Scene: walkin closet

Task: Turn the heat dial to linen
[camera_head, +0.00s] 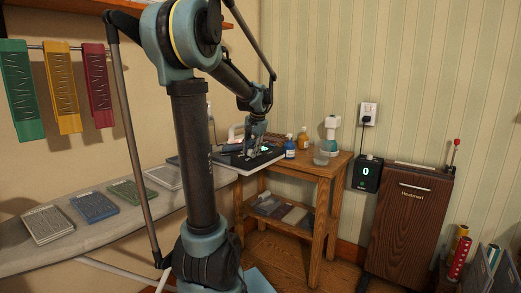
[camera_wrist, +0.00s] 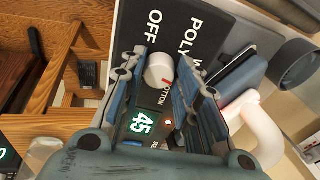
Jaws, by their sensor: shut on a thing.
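The heat dial (camera_wrist: 158,70) is a small white knob with a red mark, on a dark panel (camera_wrist: 190,25) printed OFF, POLY and, partly hidden, letters ending in TTON. The red mark is on the side towards those last letters. No linen label is readable. My gripper (camera_wrist: 160,76) is shut on the dial, one finger on each side.
A wooden cabinet (camera_head: 408,225) stands right.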

